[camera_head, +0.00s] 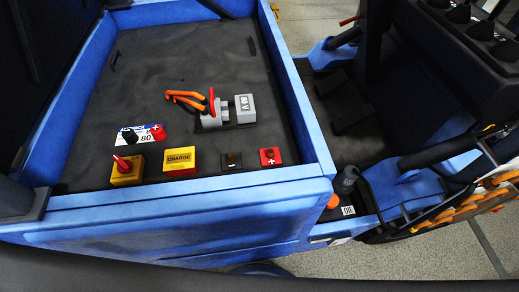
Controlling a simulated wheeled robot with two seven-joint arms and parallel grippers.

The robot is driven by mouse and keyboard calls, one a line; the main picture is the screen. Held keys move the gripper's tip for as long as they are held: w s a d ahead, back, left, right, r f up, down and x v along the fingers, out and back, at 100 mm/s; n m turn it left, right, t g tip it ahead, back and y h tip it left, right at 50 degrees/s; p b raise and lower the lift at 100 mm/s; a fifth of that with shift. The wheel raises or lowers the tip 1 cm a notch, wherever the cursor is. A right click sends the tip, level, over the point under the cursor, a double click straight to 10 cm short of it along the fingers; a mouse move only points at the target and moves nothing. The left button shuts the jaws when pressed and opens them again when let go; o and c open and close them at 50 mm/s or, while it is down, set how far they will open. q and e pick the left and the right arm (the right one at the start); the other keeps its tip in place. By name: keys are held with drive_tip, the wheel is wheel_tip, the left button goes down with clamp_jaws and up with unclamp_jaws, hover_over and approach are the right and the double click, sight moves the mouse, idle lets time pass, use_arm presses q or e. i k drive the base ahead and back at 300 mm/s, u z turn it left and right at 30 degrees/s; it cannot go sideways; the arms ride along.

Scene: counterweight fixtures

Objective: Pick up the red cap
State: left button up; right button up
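A small round red cap (158,132) sits at the right end of a white and blue label plate (142,142) marked 80, inside the blue-walled bay. A similar black cap (130,136) sits at the left end of the same plate. The red cap looks uncovered, with nothing touching it from above. A separate red square block with a plus sign (270,156) lies farther right, beside a black block (232,160). Neither my left nor my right gripper can be made out in the head view.
A grey 80 V connector (244,108) with a red lever and orange handles (185,97) stands behind the caps. A yellow switch box (127,172) with a red knob and a yellow CHARGE block (180,160) stand in front. Raised blue walls (180,195) border the bay.

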sight(158, 132)
drive_tip(key=u, duration=1.55)
drive_tip(key=k, duration=1.25)
drive_tip(key=z, duration=1.15)
drive_tip(key=i, duration=1)
